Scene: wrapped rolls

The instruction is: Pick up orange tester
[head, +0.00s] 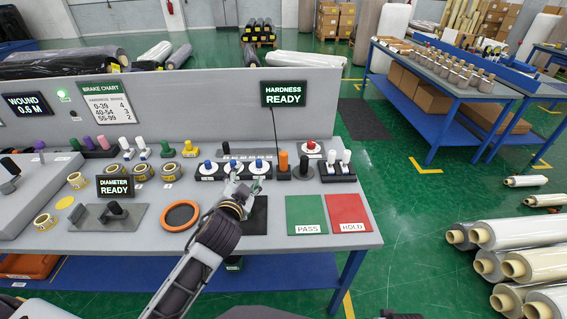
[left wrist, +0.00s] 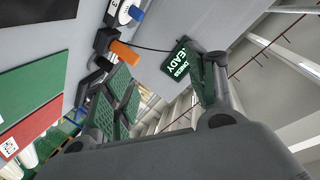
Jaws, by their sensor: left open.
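The orange tester (head: 283,162) is a small upright orange cylinder on the grey bench, right of the row of blue-knobbed dials. It also shows in the left wrist view (left wrist: 124,52), tilted in the picture and seated by a dark block, with a thin dark cable near it. My left gripper (head: 243,188) is open and empty, to the left of and nearer than the tester in the head view. In the left wrist view its two fingers (left wrist: 165,85) stand apart; the tester is beyond the left finger's tip, not between the fingers. My right gripper is not visible.
A black cylinder (head: 304,165) stands close right of the tester, with a red-knobbed dial (head: 311,149) behind. Green PASS (head: 306,213) and red HOLD (head: 348,210) pads lie in front. The hardness display (head: 283,93) is above.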

